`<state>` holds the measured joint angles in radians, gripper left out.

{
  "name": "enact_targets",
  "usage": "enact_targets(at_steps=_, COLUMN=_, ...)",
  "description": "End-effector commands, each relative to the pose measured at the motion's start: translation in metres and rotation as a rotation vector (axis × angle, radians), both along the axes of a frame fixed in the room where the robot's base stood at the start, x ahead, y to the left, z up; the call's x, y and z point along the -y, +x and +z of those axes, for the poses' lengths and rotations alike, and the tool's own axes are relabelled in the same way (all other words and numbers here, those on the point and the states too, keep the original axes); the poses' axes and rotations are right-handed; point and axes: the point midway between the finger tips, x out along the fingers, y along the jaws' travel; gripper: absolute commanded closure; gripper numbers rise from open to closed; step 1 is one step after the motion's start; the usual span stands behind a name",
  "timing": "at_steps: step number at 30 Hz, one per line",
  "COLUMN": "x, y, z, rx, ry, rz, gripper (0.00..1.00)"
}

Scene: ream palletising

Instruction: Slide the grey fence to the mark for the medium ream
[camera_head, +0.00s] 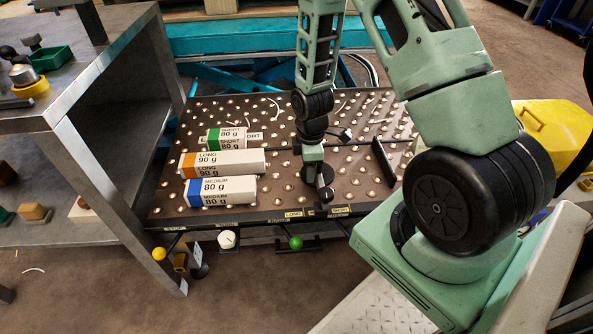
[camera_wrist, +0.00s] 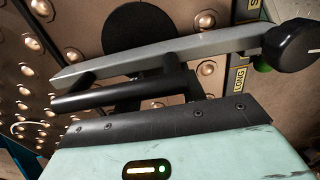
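The grey fence (camera_wrist: 215,45) is a long bar across the wrist view, with a black knob (camera_wrist: 290,45) at its right end. A dark handle bar (camera_wrist: 120,92) stands off it on two posts. In the head view my gripper (camera_head: 318,178) is low over the table and hides most of the fence; the knob (camera_head: 326,194) shows at the front edge. The fence end is near a yellow LONG label (camera_wrist: 238,78), to its right in the head view. My gripper's body (camera_wrist: 170,140) is close to the handle; its fingertips are not clear, so their grip is unclear.
On the studded ball table (camera_head: 270,195), the short (camera_head: 222,138), long (camera_head: 222,162) and medium (camera_head: 221,190) reams lie left of my gripper. A dark upright bar (camera_head: 383,162) stands to the right. A green ball knob (camera_head: 296,243) is below the front edge.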

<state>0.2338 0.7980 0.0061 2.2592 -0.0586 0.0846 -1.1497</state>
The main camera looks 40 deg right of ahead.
Motion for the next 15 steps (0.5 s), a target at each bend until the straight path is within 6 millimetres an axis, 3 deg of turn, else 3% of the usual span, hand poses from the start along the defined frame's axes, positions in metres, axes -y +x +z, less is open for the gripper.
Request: enact_targets(at_steps=15, x=-0.001, y=0.001, z=0.023, rx=0.0, ry=0.0, rz=0.0, gripper=0.6)
